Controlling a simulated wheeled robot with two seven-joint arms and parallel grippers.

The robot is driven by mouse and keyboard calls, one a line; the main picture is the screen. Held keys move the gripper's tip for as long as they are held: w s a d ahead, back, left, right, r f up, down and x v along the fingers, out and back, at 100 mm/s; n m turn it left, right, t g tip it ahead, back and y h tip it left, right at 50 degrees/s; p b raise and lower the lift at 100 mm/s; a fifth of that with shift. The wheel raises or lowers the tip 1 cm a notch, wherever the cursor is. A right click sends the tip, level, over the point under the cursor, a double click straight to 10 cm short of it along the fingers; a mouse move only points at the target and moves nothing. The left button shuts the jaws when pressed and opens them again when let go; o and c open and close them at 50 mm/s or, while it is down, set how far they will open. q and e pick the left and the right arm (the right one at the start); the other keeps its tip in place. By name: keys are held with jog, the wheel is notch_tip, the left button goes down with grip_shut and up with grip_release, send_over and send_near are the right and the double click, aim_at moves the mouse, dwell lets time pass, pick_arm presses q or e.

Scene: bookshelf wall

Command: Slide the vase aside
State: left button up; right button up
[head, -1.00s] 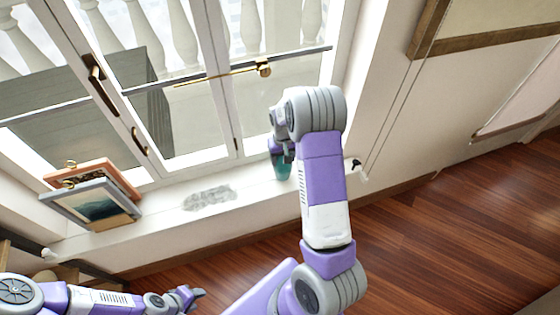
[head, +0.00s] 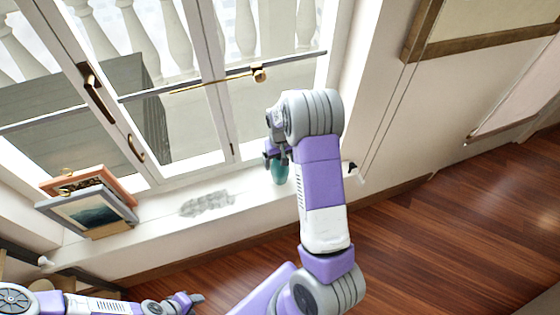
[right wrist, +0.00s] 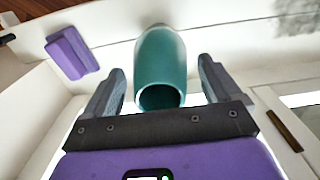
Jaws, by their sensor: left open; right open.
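The teal vase (head: 279,173) stands on the white windowsill, partly hidden behind my right gripper in the head view. In the right wrist view the vase (right wrist: 161,60) lies between the two fingers, with its round dark opening facing the camera. My right gripper (head: 275,151) is open around the vase, with a gap showing on both sides in the right wrist view (right wrist: 162,66). I cannot tell how deep the fingers reach along it. My left gripper (head: 188,300) is open, low at the bottom left, far from the vase.
Framed pictures (head: 92,212) lean at the sill's left end. A grey mottled patch (head: 206,203) lies on the sill between them and the vase. The window with its brass handle (head: 258,74) rises behind the sill. A small dark knob (head: 351,167) is right of my right arm.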

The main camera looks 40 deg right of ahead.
notch_tip(320, 180, up, 6)
jog(key=p, duration=0.1)
jog(key=shift+r+p, duration=0.25)
jog(key=shift+p, duration=0.15)
